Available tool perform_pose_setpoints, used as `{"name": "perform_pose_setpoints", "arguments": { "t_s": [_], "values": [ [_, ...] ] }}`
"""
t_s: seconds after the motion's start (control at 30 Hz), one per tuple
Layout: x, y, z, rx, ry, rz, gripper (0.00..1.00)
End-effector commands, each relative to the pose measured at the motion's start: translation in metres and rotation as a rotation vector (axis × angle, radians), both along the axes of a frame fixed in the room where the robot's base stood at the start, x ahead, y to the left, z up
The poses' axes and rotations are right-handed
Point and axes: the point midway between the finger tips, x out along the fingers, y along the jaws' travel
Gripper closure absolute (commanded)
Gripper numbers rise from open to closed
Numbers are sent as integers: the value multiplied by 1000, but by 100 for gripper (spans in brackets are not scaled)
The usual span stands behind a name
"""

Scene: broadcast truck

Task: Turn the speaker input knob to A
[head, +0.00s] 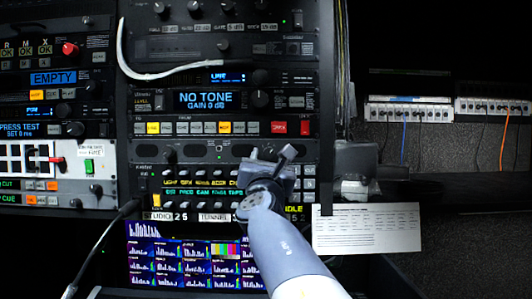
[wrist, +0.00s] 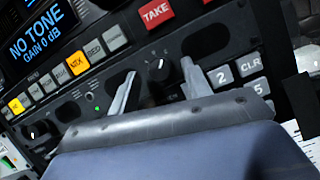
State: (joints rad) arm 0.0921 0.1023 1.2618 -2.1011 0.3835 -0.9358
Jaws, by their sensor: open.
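My gripper (wrist: 156,87) is open in the wrist view, with one grey finger on each side of a black round knob (wrist: 158,70) that has a light pointer mark. The knob sits at the right part of a dark panel (wrist: 75,109) below the TAKE button row. I cannot tell whether the fingers touch it. Its position lettering is too small to read, so I cannot tell where it points. In the head view my gripper (head: 270,154) covers this area of the rack.
Above is a red TAKE button (wrist: 156,12) and a NO TONE display (head: 206,101). A keypad (wrist: 238,73) lies close to the right finger. A white cable (head: 165,72) loops across the rack at upper left. A paper sheet (head: 366,229) hangs at right.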

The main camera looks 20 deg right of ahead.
Motion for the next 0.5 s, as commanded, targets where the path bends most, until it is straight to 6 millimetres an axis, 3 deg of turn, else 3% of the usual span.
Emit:
{"name": "perform_pose_setpoints", "arguments": {
  "t_s": [0.37,0.5],
  "values": [
    [5,-3,2,0,0,0,54],
    [5,-3,2,0,0,0,64]
  ]
}}
